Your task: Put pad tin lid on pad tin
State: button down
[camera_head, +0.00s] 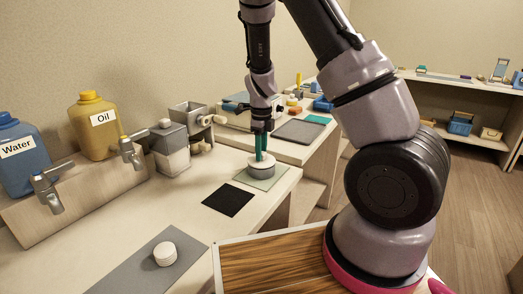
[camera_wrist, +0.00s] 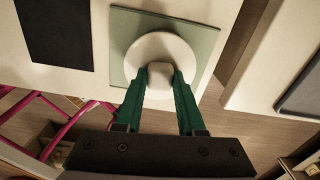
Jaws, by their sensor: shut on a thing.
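My gripper (camera_head: 261,154) has its green fingers shut on the knob of the round white pad tin lid (camera_head: 254,165). In the wrist view the fingertips (camera_wrist: 160,78) press the knob from both sides, and the lid (camera_wrist: 160,45) spreads out flat around it. The pad tin (camera_head: 262,173) shows as a grey band directly under the lid, on a pale green glass mat (camera_head: 284,171). The lid looks level and over the tin; I cannot tell whether it is fully seated. In the wrist view the lid hides the tin.
A black square mat (camera_head: 228,198) lies beside the glass mat. A small white round item (camera_head: 165,254) sits on a grey mat (camera_head: 125,278). A counter gap lies at right.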

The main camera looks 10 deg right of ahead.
jog(key=shift+f, duration=0.25)
jog(key=shift+c, duration=2.2)
grip_release()
jog(key=shift+r, duration=4.05)
